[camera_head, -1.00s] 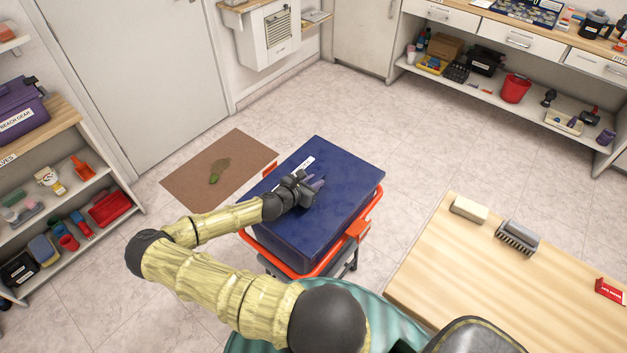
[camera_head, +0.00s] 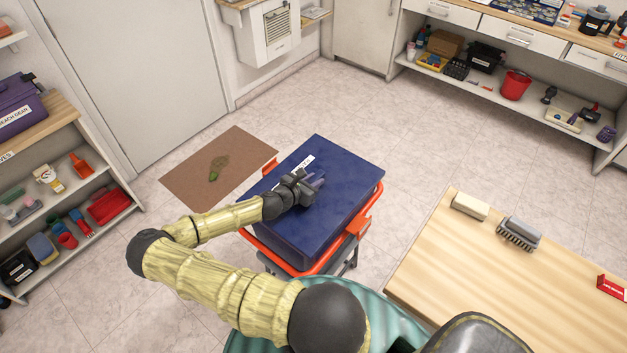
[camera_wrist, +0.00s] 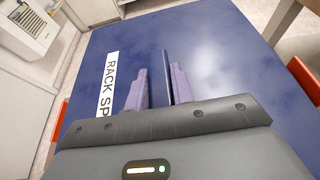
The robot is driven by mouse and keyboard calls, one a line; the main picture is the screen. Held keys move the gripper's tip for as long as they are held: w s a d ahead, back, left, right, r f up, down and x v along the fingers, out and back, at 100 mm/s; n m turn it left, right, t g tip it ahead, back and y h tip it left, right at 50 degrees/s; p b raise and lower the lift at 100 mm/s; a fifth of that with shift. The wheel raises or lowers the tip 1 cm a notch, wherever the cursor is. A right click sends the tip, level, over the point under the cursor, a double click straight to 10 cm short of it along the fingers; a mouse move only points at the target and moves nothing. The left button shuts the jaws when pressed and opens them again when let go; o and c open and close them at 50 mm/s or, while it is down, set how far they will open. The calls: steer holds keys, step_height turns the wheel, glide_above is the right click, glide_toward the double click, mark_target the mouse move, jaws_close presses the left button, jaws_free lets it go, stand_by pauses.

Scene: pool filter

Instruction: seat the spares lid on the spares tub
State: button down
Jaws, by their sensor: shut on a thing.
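The spares lid (camera_head: 335,172) is a large dark blue slab with a white label, partly reading "RACK SP" in the wrist view (camera_wrist: 215,50). My gripper (camera_head: 316,183) is over the middle of its top. In the wrist view the purple fingers (camera_wrist: 159,85) stand on either side of a thin upright blue grip on the lid and are shut on it. Blue side walls show below the top, inside an orange rim (camera_head: 318,268). The spares tub cannot be told apart from the lid's sides here, and the seam between them is not clear.
The orange-rimmed stand has dark legs. A wooden table (camera_head: 480,270) at the right holds a pale block (camera_head: 470,206) and a grey brush (camera_head: 519,233). A brown mat (camera_head: 190,185) lies behind left. Shelves (camera_head: 70,205) stand at the left; open floor lies behind.

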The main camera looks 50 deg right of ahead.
steer(key=shift+f+b, duration=0.35)
steer(key=shift+f, duration=0.2)
stand_by(0.4)
steer(key=c, duration=1.1)
jaws_free()
step_height(320, 180, up, 7)
steer(key=b, duration=0.2)
glide_above(279, 219)
steer(key=shift+f, duration=0.2)
